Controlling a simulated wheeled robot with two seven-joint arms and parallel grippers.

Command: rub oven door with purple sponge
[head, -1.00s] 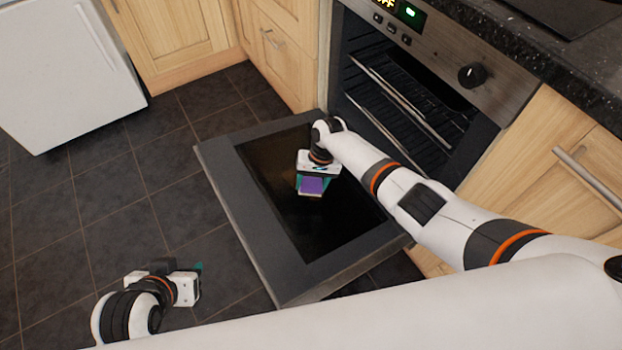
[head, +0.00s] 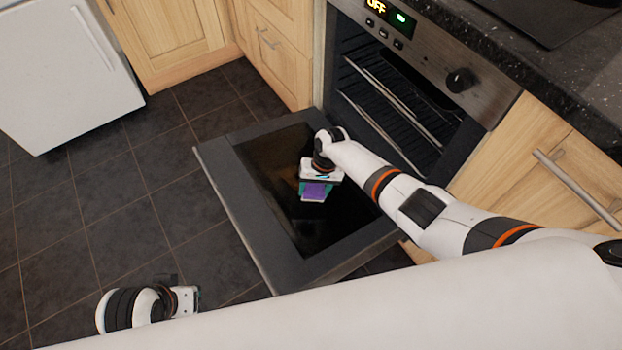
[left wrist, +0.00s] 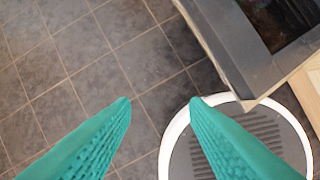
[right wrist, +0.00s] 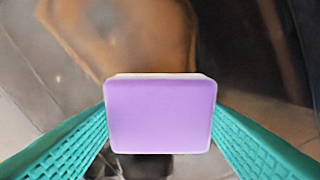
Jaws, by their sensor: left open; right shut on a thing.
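The oven door (head: 233,196) is folded down flat, with a dark glass panel (head: 325,225) inside a grey frame. My right gripper (head: 316,193) is over the glass, shut on the purple sponge (head: 314,191). In the right wrist view the sponge (right wrist: 160,115) sits between the two teal fingers. Whether the sponge touches the glass cannot be told. My left gripper (left wrist: 162,100) is open and empty above the floor, and the door's corner shows in that view. In the head view the left gripper's fingers are mostly hidden.
The oven cavity (head: 395,105) with wire racks stands open behind the door. Wooden cabinets (head: 545,165) flank it, with a dark granite countertop (head: 560,75) at upper right. A white appliance (head: 65,70) stands at upper left. The dark tiled floor (head: 110,210) left of the door is clear.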

